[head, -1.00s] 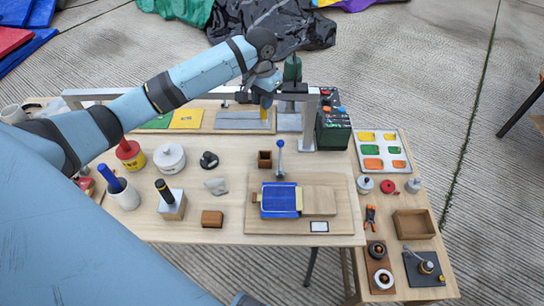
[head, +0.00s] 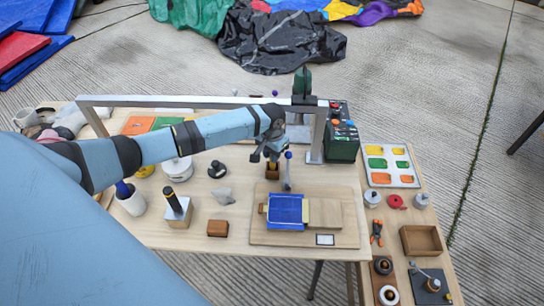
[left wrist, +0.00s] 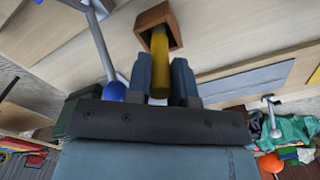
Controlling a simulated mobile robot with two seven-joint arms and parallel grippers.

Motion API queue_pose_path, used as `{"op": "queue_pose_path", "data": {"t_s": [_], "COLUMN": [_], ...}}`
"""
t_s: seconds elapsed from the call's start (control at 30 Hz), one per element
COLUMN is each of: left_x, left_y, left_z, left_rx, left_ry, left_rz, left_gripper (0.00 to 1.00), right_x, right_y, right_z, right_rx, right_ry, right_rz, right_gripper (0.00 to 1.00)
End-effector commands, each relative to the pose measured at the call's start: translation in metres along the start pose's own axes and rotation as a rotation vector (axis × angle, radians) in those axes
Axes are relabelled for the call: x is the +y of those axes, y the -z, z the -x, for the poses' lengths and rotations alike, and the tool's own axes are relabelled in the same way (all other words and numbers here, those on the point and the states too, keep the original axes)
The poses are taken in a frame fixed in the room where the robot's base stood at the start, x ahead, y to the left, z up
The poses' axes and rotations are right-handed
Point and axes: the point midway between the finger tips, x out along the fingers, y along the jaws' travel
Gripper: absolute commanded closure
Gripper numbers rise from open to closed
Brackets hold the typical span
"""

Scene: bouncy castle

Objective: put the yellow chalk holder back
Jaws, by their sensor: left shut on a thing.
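The yellow chalk holder (left wrist: 159,66) is a thick yellow stick between the two fingers of my left gripper (left wrist: 160,84) in the left wrist view. Its far end is at the mouth of a small square wooden cup (left wrist: 148,18); I cannot tell how deep it reaches inside. In the head view my left gripper (head: 271,153) is directly above that wooden cup (head: 272,173), shut on the holder, which is mostly hidden there. My right gripper is out of view.
A blue-knobbed lever (head: 288,172) stands right beside the cup, close to the gripper. A board with a blue plate (head: 286,211) lies in front. A grey metal frame (head: 200,101) spans behind, with a green box (head: 341,141) at its right end.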

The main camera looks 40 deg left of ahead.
Motion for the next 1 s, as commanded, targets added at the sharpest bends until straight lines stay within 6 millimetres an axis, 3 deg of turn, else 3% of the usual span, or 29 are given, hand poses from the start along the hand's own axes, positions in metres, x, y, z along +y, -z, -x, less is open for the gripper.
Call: {"op": "queue_pose_path", "data": {"t_s": [0.1, 0.47, 0.5, 0.83, 1.0], "left_x": [0.001, 0.0, 0.0, 0.0, 0.0], "left_y": [0.0, 0.0, 0.0, 0.0, 0.001], "left_z": [-0.013, -0.017, -0.017, -0.014, 0.007], "left_rx": [0.0, 0.0, 0.0, 0.002, 0.003], "left_ry": [-0.001, 0.0, 0.0, 0.0, 0.0], "left_rz": [-0.001, 0.0, 0.0, -0.001, -0.001], "left_gripper": [1.0, 1.0, 0.7, 0.68, 0.68], "right_x": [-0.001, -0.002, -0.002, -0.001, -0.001], "right_y": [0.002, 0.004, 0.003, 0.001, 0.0], "right_z": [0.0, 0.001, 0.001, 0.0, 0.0], "right_rx": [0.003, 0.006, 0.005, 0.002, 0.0], "right_ry": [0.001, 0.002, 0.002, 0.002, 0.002], "right_rz": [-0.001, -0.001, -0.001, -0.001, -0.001], "right_gripper": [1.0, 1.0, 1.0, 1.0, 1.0]}}
